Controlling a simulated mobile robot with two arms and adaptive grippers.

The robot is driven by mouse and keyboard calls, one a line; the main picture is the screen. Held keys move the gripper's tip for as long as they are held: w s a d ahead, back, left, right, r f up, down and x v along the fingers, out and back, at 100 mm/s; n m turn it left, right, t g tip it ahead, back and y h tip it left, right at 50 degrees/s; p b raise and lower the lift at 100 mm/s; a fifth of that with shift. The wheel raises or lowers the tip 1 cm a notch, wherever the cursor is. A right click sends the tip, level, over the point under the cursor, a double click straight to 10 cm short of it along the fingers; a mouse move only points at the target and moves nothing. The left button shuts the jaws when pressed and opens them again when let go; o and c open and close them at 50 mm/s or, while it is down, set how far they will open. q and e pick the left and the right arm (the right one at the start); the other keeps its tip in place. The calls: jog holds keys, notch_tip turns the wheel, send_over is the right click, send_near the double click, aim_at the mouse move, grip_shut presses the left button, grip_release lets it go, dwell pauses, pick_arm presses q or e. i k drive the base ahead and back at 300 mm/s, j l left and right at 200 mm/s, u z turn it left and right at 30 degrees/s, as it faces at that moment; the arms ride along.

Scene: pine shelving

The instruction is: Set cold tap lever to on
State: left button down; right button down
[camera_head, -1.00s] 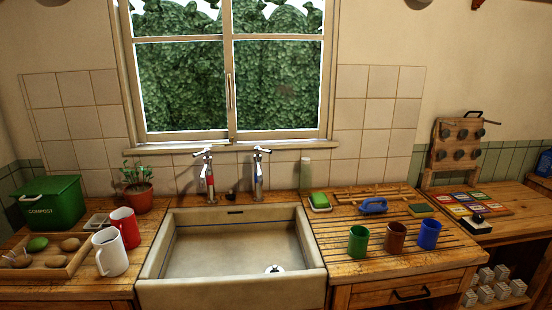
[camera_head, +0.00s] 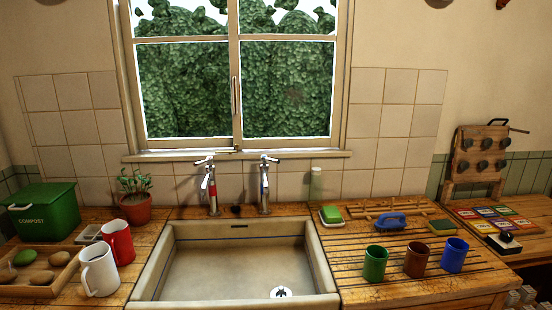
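Two chrome taps stand behind the sink (camera_head: 230,296). The left tap (camera_head: 211,188) has a red band, and the right tap (camera_head: 264,187) has a blue band, which marks it as the cold one. The cold tap's lever (camera_head: 266,158) sits on its top; its exact setting is too small to tell. No running water shows under either tap. Neither of my grippers is in view.
A red mug (camera_head: 119,242), a white mug (camera_head: 99,270) and a potted plant (camera_head: 136,207) stand left of the sink. Green (camera_head: 375,263), brown (camera_head: 417,259) and blue (camera_head: 454,255) cups stand on the right drainboard. The space above the sink is clear.

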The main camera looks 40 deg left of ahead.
aim_at(264, 159)
jog(key=i+j+u, duration=0.3)
jog(key=i+j, duration=0.4)
